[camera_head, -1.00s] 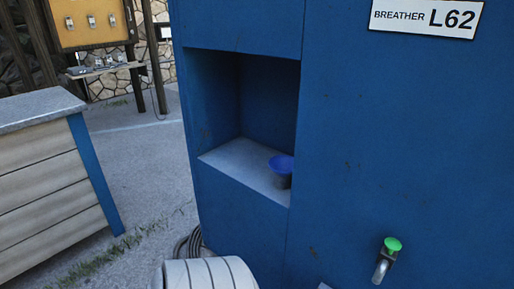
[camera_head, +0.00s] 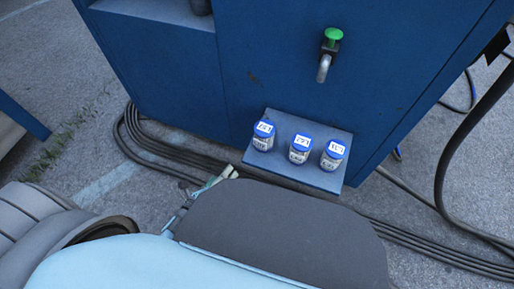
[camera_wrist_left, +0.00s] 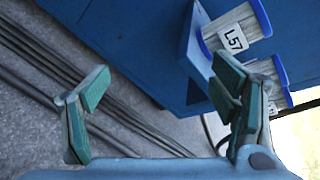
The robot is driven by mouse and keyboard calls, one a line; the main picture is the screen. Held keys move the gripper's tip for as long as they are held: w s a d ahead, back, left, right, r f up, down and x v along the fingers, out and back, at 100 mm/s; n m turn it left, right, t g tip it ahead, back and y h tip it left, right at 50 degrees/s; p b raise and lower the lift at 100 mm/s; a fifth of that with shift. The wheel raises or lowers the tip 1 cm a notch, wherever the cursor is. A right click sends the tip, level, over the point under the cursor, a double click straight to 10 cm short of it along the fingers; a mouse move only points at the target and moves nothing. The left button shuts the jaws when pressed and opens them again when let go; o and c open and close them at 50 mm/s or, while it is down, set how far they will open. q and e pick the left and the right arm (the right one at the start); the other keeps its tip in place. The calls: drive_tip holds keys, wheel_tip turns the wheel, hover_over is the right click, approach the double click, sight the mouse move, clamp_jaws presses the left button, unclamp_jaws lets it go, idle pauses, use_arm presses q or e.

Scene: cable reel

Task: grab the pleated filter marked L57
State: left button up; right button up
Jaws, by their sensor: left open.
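Three pleated filters with blue caps and white labels stand on a small blue shelf low on the cabinet front in the head view. The leftmost filter (camera_head: 263,136) appears to be marked L57. The L57 filter (camera_wrist_left: 243,22) shows clearly at the upper right in the left wrist view. My left gripper (camera_head: 208,182) is in front and to the left of the shelf in the head view. In the wrist view its fingers (camera_wrist_left: 160,88) are spread with nothing between them, and the L57 filter is beyond the right finger. My right gripper is not in view.
The middle filter (camera_head: 299,149) and right filter (camera_head: 333,155) stand close beside it on the blue shelf (camera_head: 318,180). A green-topped tap (camera_head: 332,40) juts out above. Black cables (camera_head: 150,150) run along the ground below the shelf.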

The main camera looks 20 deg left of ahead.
sight(264, 131)
use_arm(q)
drive_tip(key=w+d+r+m+t+h, duration=0.1)
drive_tip(key=w+d+r+m, duration=0.1)
drive_tip(key=w+m, duration=0.1)
drive_tip(key=w+d+r+m+t+h+b, duration=0.1)
drive_tip(key=w+d+r+m, duration=0.2)
drive_tip(key=m, duration=0.2)
drive_tip(key=w+d+r+m+t+h+b, duration=0.1)
drive_tip(key=w+d+r+m+h, duration=0.1)
drive_tip(key=w+m, duration=0.2)
drive_tip(key=shift+d+r+m, duration=0.2)
drive_tip(key=shift+m, duration=0.1)
drive_tip(key=b+x, duration=0.1)
drive_tip(key=x, duration=0.5)
drive_tip(key=shift+w+r, duration=0.15)
drive_tip(key=shift+w, duration=0.15)
drive_tip(key=shift+w+d, duration=0.1)
drive_tip(key=shift+w, duration=0.15)
drive_tip(key=shift+c, duration=0.3)
drive_tip(key=c, duration=1.3)
drive_tip(key=shift+c, duration=0.9)
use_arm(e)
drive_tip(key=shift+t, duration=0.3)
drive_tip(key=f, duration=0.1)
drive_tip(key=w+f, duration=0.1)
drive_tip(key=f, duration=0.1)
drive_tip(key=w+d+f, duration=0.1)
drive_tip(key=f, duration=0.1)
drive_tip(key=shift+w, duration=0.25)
